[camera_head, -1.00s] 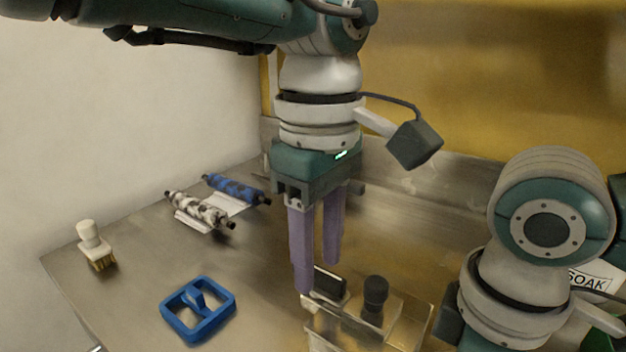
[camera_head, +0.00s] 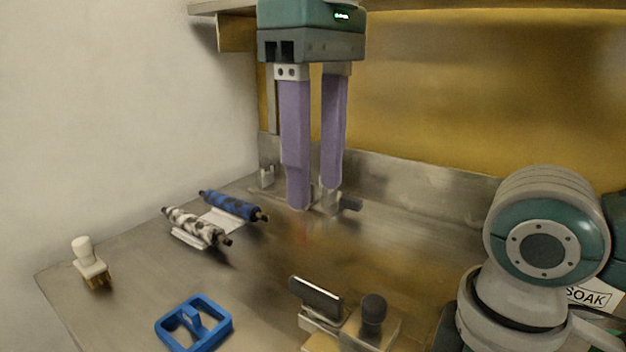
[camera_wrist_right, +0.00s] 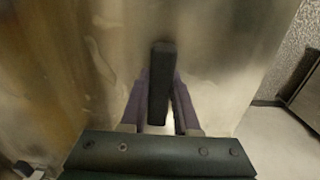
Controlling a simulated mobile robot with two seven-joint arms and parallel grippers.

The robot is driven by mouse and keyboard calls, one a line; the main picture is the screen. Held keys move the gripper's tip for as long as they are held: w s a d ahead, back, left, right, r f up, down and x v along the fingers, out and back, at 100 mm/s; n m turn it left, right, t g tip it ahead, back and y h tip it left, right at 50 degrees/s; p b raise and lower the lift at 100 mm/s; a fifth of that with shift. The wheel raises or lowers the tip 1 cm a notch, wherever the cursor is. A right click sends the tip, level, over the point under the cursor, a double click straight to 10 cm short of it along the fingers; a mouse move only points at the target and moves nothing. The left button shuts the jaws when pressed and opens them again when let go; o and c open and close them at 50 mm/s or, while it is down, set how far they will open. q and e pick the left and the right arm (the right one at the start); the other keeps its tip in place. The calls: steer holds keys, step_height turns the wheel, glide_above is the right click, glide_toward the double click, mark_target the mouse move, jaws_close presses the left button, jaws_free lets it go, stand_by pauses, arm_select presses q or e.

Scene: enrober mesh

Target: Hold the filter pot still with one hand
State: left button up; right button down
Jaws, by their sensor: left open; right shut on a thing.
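The filter pot appears to be the metal box-shaped vessel (camera_head: 388,329) at the bottom of the head view, with a black knob (camera_head: 373,311) and a dark upright bar (camera_head: 316,297) on top. Its lower part is cut off by the frame.
A blue frame with a handle (camera_head: 195,325) lies at front left. A white brush (camera_head: 87,262) stands at far left. Blue (camera_head: 232,205) and mottled (camera_head: 195,226) rollers lie mid-left. A SOAK sign (camera_head: 588,297) is at right. The middle of the steel worktop is clear.

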steer(key=c, duration=0.6)
jaws_free()
steer(key=shift+o, duration=0.2)
